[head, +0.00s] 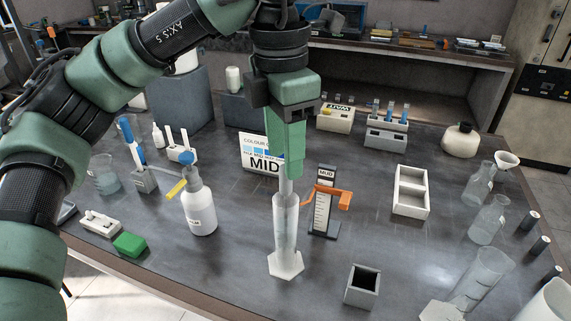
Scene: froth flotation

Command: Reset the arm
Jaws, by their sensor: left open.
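My left arm (120,55) comes in from the left and reaches over the middle of the bench. Its gripper (287,160) points down with green fingers and is open. It is above a clear graduated cylinder (285,225) with a hexagonal base, which stands upright. A pale narrow rod or tube (286,190) shows between the fingertips and the cylinder's mouth. I cannot tell whether the fingers touch it. The fingers partly cover the white "MID" card (258,150) behind. My right gripper is not in view.
An orange clamp (330,197) on a dark "MUD" gauge stands just right of the cylinder. A white wash bottle (199,208) is to the left. A grey open box (363,286) and a white divided tray (411,192) are to the right. Glassware (487,220) lines the right side.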

